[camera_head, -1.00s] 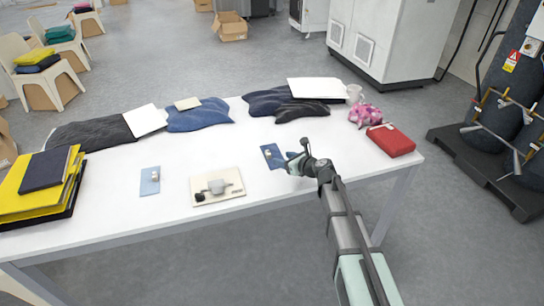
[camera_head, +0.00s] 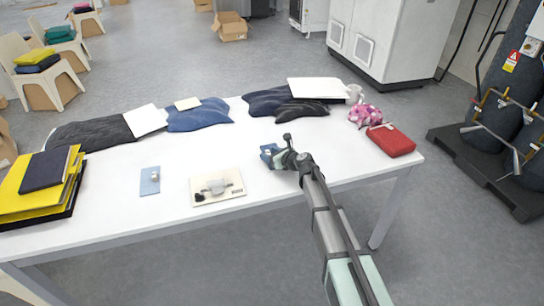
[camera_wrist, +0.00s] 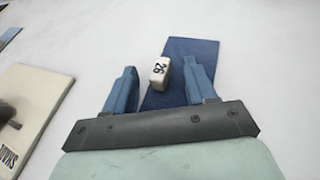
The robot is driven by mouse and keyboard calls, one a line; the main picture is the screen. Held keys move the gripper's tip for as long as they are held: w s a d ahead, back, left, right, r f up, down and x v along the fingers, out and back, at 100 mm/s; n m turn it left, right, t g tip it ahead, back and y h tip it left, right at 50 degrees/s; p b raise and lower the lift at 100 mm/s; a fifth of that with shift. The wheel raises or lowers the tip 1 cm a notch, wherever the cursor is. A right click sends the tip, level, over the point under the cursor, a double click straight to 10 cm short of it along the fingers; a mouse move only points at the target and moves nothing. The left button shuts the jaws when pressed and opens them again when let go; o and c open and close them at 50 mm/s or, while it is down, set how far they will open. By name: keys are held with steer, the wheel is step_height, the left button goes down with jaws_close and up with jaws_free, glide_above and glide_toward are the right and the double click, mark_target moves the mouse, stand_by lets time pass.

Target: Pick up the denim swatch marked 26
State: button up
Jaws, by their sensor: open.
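The dark blue denim swatch (camera_wrist: 193,62) lies on the white table, with a small white block (camera_wrist: 158,74) on it that reads 26. In the head view the swatch (camera_head: 267,150) is mostly hidden by my gripper (camera_head: 276,157). In the wrist view my gripper (camera_wrist: 160,85) is open, its two blue fingers on either side of the white block. The right finger is over the swatch and the left finger is beside its left edge. I cannot tell whether the fingers touch the block.
A cream board (camera_head: 217,187) with a device on it lies left of my gripper. A light blue swatch (camera_head: 150,181) lies farther left. A red case (camera_head: 391,140) and pink cloth (camera_head: 365,116) are at the right. Folded jeans (camera_head: 198,116) lie along the back.

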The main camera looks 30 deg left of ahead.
steer(key=shift+c, duration=0.2)
jaws_close()
stand_by(0.4)
